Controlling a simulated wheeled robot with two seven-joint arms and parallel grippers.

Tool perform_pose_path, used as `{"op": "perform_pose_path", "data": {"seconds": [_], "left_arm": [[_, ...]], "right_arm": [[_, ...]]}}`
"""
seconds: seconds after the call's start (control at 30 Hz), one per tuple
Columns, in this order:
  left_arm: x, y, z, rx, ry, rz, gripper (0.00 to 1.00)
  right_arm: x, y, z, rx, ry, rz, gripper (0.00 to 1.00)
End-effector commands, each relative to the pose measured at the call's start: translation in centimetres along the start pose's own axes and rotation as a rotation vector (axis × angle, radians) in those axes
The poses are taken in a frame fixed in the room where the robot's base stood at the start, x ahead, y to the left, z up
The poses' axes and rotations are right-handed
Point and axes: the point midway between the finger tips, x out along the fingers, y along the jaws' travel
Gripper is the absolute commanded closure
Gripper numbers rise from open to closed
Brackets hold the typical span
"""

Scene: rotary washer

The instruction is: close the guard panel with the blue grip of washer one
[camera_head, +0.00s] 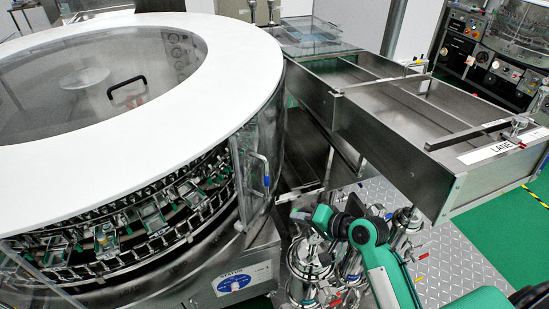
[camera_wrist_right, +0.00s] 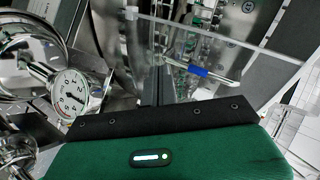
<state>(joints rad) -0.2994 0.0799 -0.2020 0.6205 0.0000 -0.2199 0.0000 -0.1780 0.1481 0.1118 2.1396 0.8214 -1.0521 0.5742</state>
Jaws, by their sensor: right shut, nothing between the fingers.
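Washer one is the big round machine with a white top ring (camera_head: 225,60). Its guard panel (camera_head: 248,165) is a clear sheet at the right end of the front opening, standing swung outward. A bent metal handle with a blue grip (camera_head: 267,181) is on the panel; the blue grip also shows in the right wrist view (camera_wrist_right: 198,72). My right gripper (camera_head: 294,214) is to the right of and below the grip, apart from it. Its dark fingers (camera_wrist_right: 158,68) are shut and empty, pointing toward the washer. My left gripper is not in view.
Several bottle holders (camera_head: 150,215) show inside the washer opening. A steel conveyor lane (camera_head: 400,110) runs at the right. Steel pipework (camera_head: 305,265) and a pressure gauge (camera_wrist_right: 69,94) are close to my right arm.

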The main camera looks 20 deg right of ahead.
Motion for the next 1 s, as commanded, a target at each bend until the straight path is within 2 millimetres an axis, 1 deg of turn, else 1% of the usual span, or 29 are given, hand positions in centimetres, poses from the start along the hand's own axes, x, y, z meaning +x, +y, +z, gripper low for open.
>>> {"op": "perform_pose_path", "data": {"seconds": [0.03,0.1,0.2,0.3,0.43,0.57,0.67,0.93,0.97,1.0], "left_arm": [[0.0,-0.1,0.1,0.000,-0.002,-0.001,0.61],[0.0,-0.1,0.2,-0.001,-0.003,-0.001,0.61],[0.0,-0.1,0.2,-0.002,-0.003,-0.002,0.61],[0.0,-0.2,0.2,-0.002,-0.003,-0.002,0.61],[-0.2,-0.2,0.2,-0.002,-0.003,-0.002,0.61],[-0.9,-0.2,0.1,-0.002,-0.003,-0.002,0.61],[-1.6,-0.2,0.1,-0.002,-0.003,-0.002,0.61],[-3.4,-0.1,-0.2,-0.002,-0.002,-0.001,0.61],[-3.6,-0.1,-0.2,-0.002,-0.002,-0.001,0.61],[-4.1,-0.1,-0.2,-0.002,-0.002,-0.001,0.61]], "right_arm": [[0.2,-1.6,-2.6,0.087,0.034,-0.082,1.00],[0.2,-3.5,-5.6,0.212,0.067,-0.189,1.00],[-0.2,-5.4,-8.9,0.354,0.095,-0.311,1.00],[-0.6,-6.5,-10.9,0.438,0.107,-0.383,1.00],[-0.5,-7.2,-11.8,0.477,0.111,-0.417,1.00],[0.8,-7.9,-12.1,0.480,0.109,-0.419,1.00],[2.5,-8.7,-12.5,0.480,0.110,-0.418,1.00],[7.9,-10.8,-13.6,0.477,0.110,-0.416,1.00],[8.4,-11.0,-13.7,0.477,0.109,-0.415,1.00],[8.1,-11.1,-13.0,0.477,0.108,-0.413,1.00]]}}
